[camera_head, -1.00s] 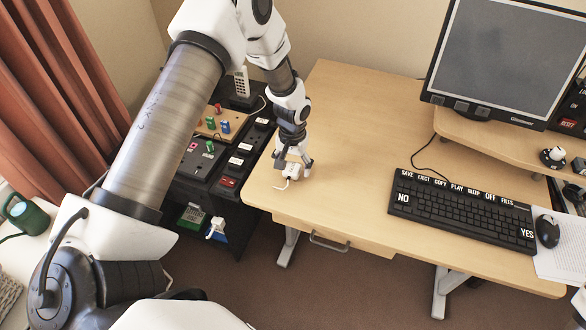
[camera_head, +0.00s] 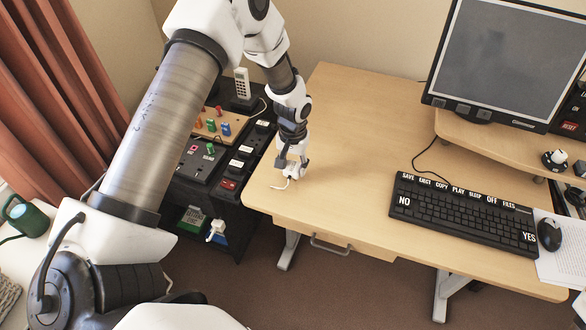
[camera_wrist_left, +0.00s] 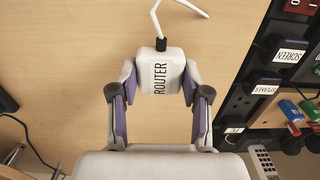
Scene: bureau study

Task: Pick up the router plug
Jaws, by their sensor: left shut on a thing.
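The router plug (camera_wrist_left: 161,72) is a white block marked ROUTER with a white cable, seen in the left wrist view. My left gripper (camera_wrist_left: 160,86) is shut on it, one finger on each side. In the head view, my left gripper (camera_head: 291,170) points down at the left end of the wooden desk (camera_head: 345,130), and the plug is mostly hidden by the fingers. Its white cable (camera_head: 280,187) shows beside the gripper. I cannot tell whether the plug touches the desk. My right gripper is not in view.
Left of the desk, a dark unit holds a labelled power strip (camera_head: 239,163), a board with coloured pegs (camera_head: 212,124) and a cordless phone (camera_head: 242,88). A black keyboard (camera_head: 462,215), mouse (camera_head: 548,233) and monitor (camera_head: 505,60) are to the right. The desk's middle is clear.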

